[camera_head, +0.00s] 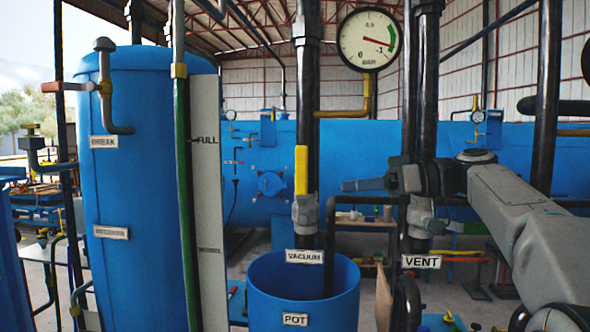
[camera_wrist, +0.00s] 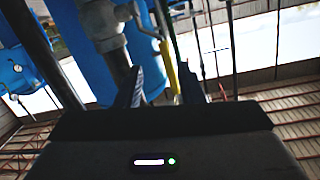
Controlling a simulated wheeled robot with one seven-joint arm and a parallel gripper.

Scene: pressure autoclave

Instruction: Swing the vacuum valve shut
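The vacuum valve (camera_head: 305,214) sits on a dark vertical pipe above the label reading VACUUM (camera_head: 304,256). Its yellow handle (camera_head: 301,170) stands upright, in line with the pipe. My gripper (camera_head: 347,186) reaches in from the right, its tips pointing left and a short gap right of the handle in the picture. In the wrist view, which looks upside down, the two fingers of my gripper (camera_wrist: 163,86) are spread. The yellow handle (camera_wrist: 170,68) appears between them, nearer the right finger. The grey valve body (camera_wrist: 102,22) is at upper left. Contact is not visible.
The VENT valve (camera_head: 422,213) and its pipe stand beneath and behind my arm. A round gauge (camera_head: 368,40) hangs above. The blue pot (camera_head: 270,300) is below, and a tall blue tank (camera_head: 150,200) with a green-edged level scale stands at left.

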